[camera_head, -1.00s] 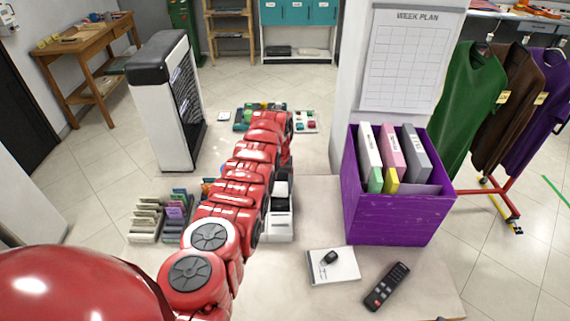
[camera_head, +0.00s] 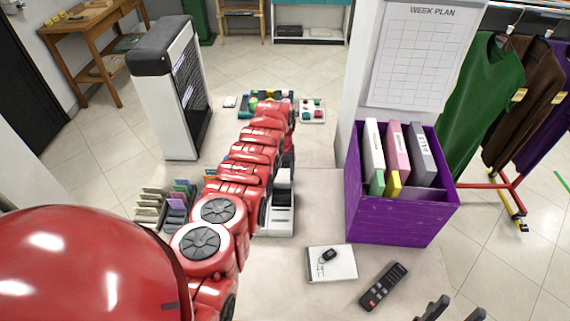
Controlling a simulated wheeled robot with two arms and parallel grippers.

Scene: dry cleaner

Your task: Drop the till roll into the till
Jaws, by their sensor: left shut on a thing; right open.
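My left arm comes in from the left and reaches across the counter. Its far end is over the back of the counter, and its links hide the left gripper. I cannot see the till roll. A white and black machine, likely the till (camera_head: 279,222), stands just right of my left arm and is partly hidden by it. My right gripper (camera_head: 455,311) shows only as two dark fingertips at the bottom right edge. They are apart with nothing between them.
A purple box (camera_head: 397,220) with several binders stands right of the till. A notepad (camera_head: 345,268) with a small dark object and a remote (camera_head: 384,287) lie in front. Trays of small items (camera_head: 312,117) sit at the back, and upright cards (camera_head: 150,205) at the left.

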